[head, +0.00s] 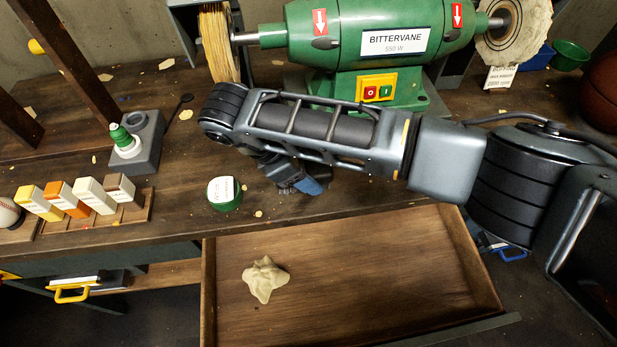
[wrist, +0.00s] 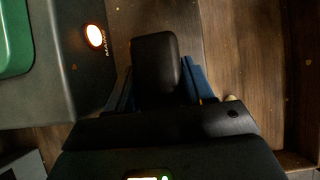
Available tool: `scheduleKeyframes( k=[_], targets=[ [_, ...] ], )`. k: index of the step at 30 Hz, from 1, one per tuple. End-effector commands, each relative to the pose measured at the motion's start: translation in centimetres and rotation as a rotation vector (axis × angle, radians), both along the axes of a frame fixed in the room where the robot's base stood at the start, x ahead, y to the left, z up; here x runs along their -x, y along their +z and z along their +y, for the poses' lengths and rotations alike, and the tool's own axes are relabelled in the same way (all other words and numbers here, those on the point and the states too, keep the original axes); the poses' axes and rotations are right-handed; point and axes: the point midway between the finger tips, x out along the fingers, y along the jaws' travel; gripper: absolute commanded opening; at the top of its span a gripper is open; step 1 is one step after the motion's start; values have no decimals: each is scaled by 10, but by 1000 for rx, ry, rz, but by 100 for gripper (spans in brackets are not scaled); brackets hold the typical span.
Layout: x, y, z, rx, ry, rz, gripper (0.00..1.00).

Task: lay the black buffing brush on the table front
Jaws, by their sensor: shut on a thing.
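My gripper (head: 298,181) is low over the table front (head: 335,205), just behind the open drawer, and mostly hidden under my forearm in the head view. In the wrist view, my gripper (wrist: 160,88) has its blue fingers on both sides of a dark, rounded block, which looks like the black buffing brush (wrist: 155,60). The fingers are shut on it. In the head view the brush cannot be made out behind my arm. I cannot tell whether the brush touches the table.
An open drawer (head: 350,310) with a crumpled pale cloth (head: 265,279) juts out below the table. The green buffing machine (head: 385,40) stands behind. Polish bars (head: 95,195) sit in a rack at left.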

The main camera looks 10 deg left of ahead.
Motion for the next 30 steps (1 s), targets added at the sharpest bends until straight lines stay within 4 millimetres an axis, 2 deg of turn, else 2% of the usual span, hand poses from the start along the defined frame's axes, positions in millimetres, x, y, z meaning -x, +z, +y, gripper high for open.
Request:
scheduleKeyframes(
  k=[3, 6, 15, 16, 23, 30],
  targets=[
    [0, -15, -1, 3, -1, -1, 19],
    [0, -21, 0, 1, 1, -1, 19],
    [0, -23, 0, 1, 0, 0, 19],
    [0, -23, 0, 1, 0, 0, 54],
    [0, -23, 0, 1, 0, 0, 76],
    [0, -22, 0, 1, 0, 0, 78]
  ],
)
